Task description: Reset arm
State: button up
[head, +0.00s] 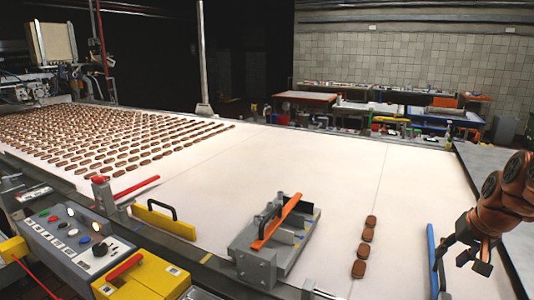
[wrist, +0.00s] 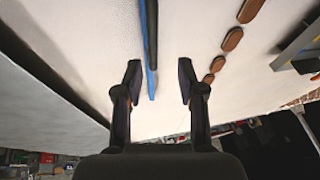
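My gripper (head: 462,262) is at the lower right of the head view, at the right side of the white belt (head: 300,170). In the wrist view my gripper (wrist: 159,75) has its two dark fingers spread apart, with nothing held between them. A long blue bar (head: 432,258) lies just left of my gripper in the head view. In the wrist view the blue bar (wrist: 149,45) runs away past the fingertips, nearer the left finger. I cannot tell how high the fingers are above the belt.
A short row of brown biscuits (head: 364,247) lies left of the blue bar. A grey fixture with an orange lever (head: 276,222) stands farther left. Many biscuits (head: 95,140) cover the belt's far left. A control panel (head: 75,240) and yellow box (head: 140,278) line the near edge.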

jog(key=shift+w+d+f, duration=0.1)
jog(key=shift+f, duration=0.15)
jog(key=shift+a+p, duration=0.2)
jog(key=shift+p, duration=0.1)
jog(key=s+a+n+g+y+p, duration=0.15)
jog(key=s+a, duration=0.25)
jog(key=a, duration=0.6)
jog(key=s+a+n+g+h, duration=0.15)
jog(key=s+a, duration=0.25)
jog(key=a, duration=0.6)
jog(key=s+a+f+n+g, duration=0.1)
jog(key=s+a, duration=0.3)
jog(key=s, duration=0.5)
jog(key=s+a+f+n+g, duration=0.2)
jog(key=s+a+f, duration=0.1)
jog(key=s, duration=0.5)
jog(key=shift+s+a+f+p, duration=0.4)
jog(key=shift+a, duration=0.15)
